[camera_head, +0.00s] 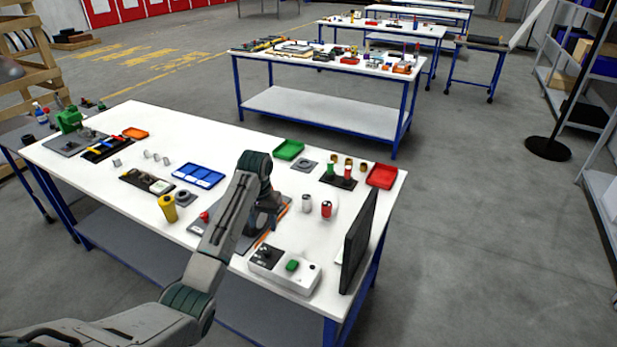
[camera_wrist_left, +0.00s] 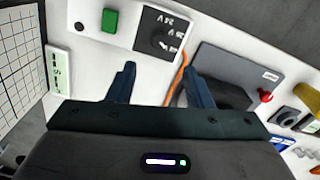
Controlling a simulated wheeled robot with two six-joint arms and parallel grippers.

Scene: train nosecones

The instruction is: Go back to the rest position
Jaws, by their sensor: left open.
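My left arm reaches in from the lower left over the white workbench (camera_head: 130,117), its wrist bent down. My left gripper (camera_head: 256,228) hangs low over the bench's near side, above a dark grey plate and behind the white control box, partly hidden by my own arm. In the left wrist view the two dark fingers of my gripper (camera_wrist_left: 160,84) stand wide apart with nothing between them. The white control box (camera_wrist_left: 76,12) with a green button and a dial lies beyond the fingertips. My right gripper is in neither view.
The control box (camera_head: 300,278) and a black screen (camera_head: 360,240) stand at the bench's right end. A red-knobbed grey plate (camera_wrist_left: 235,65), yellow cup (camera_head: 168,207), blue tray (camera_head: 198,175) and red tray (camera_head: 382,176) surround my arm.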

